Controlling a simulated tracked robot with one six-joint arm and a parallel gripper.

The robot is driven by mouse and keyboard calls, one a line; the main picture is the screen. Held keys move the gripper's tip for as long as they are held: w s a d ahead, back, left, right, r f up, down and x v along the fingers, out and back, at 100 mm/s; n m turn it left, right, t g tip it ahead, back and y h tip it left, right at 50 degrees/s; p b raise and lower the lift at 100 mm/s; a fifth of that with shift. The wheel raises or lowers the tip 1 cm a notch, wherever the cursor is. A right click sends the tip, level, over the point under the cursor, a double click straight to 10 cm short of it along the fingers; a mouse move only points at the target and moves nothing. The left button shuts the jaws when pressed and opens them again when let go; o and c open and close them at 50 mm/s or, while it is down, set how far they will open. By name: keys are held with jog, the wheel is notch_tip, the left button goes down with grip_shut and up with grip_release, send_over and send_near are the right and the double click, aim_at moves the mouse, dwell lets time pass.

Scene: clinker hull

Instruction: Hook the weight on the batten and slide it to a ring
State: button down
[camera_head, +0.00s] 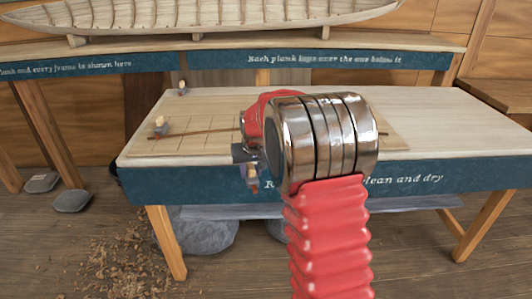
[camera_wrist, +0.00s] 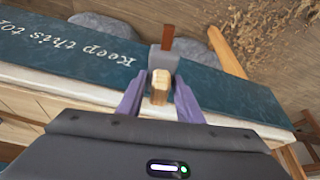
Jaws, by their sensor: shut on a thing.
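My gripper (camera_wrist: 160,98) has purple fingers shut on a small weight (camera_wrist: 164,60). The weight has a pale wooden block between the fingers, a grey body and a brown-red projecting part. In the head view my gripper (camera_head: 251,172) points down in front of the table's front edge, with the weight's reddish tip (camera_head: 254,188) just below it. The thin brown batten (camera_head: 195,133) lies across the gridded board (camera_head: 205,110). My arm hides the batten's middle. The weight appears apart from the batten. I cannot make out any ring.
Two similar small weights stand on the table, one by the batten's left end (camera_head: 160,127) and one at the back left (camera_head: 183,88). The table's blue front board (camera_head: 190,187) is close to my gripper. A boat hull (camera_head: 200,17) rests on the bench behind. The tabletop's right is clear.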

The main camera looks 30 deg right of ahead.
jog(key=s+a+f+n, duration=0.1)
jog(key=s+a, duration=0.3)
jog(key=a, duration=0.4)
jog(key=s+a+f+n+y, duration=0.1)
jog(key=s+a+f+n, duration=0.1)
jog(key=a, duration=0.7)
jog(key=s+f, duration=0.1)
jog(key=s, duration=0.1)
jog(key=shift+s+a+f, duration=0.2)
jog(key=shift+s+f, duration=0.2)
jog(key=shift+a, duration=0.15)
